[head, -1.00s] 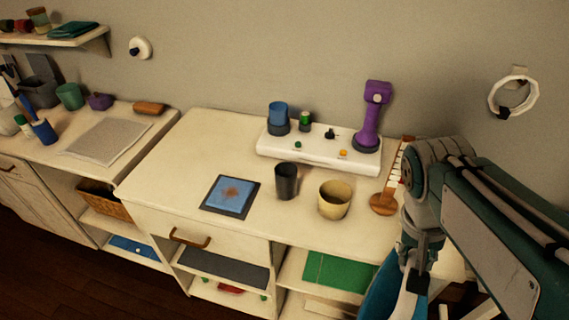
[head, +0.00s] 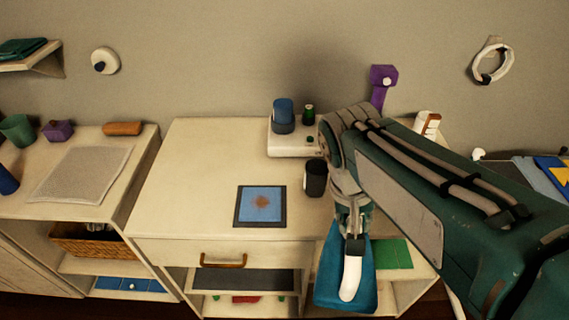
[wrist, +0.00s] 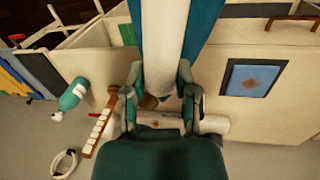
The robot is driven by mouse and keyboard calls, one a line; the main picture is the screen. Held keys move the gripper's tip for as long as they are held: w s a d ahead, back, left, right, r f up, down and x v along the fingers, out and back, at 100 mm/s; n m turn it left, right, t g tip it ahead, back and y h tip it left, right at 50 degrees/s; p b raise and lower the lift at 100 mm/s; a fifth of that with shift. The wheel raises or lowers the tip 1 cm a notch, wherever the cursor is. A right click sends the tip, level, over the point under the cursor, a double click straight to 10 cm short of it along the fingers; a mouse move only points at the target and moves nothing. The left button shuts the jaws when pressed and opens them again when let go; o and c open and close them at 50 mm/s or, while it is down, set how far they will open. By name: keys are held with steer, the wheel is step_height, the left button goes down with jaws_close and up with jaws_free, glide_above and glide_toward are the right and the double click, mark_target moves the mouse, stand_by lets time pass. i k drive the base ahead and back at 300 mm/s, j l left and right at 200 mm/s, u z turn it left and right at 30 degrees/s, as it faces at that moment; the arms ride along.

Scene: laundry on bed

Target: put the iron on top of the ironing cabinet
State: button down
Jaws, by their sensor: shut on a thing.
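The iron (head: 330,288) is blue with a white handle (head: 351,278). My gripper (head: 353,238) is shut on it, and the iron hangs below. In the head view it shows in front of the cabinet's right front, over the open shelves. In the wrist view my gripper (wrist: 160,97) holds the iron (wrist: 165,40), which reaches to the top edge. The ironing cabinet (head: 200,175) is cream, with a blue scorched pad (head: 260,206) on top, also seen in the wrist view (wrist: 252,78). My arm hides the cabinet top's right part.
A dark cup (head: 315,178) stands on the cabinet top near my arm. A white base (head: 290,144) with a blue canister (head: 283,116) is at the back, near a purple upright device (head: 381,85). The top's left part is clear. Another cabinet (head: 125,185) stands left.

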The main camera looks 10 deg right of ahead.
mark_target(187, 197)
steer(key=j, duration=0.5)
steer(key=i+j, duration=0.15)
steer(key=j, duration=0.85)
steer(key=i+u, duration=0.05)
